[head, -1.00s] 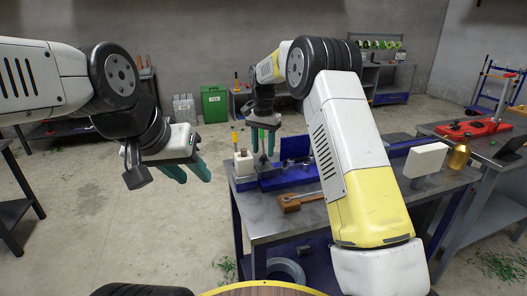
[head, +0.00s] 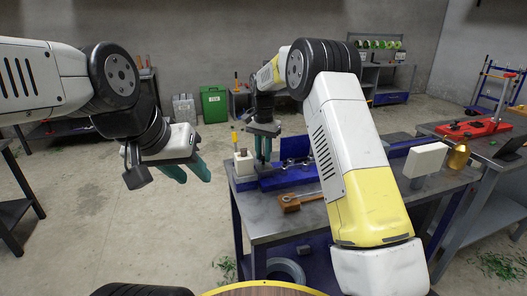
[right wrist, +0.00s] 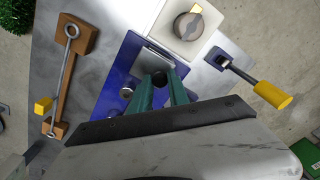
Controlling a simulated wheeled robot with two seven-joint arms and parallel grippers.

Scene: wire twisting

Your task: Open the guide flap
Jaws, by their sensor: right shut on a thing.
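A blue machine (head: 285,180) stands on the near workbench in the head view. A blue upright plate, which may be the guide flap (head: 312,146), shows at its back, partly hidden by my right arm. My right gripper (head: 263,158) points down at the machine's left end. In the right wrist view its green fingers (right wrist: 163,92) are closed around a dark round knob (right wrist: 160,77) above the blue base (right wrist: 114,82). How the knob joins the flap cannot be seen. My left gripper (head: 190,172) hangs empty left of the bench, its fingers apart.
A white box with a dial (right wrist: 188,25) and a yellow-handled lever (right wrist: 270,92) are close to the right gripper. A wooden holder with a metal tool (head: 292,202) lies at the bench front. A white panel (head: 425,160) stands further right.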

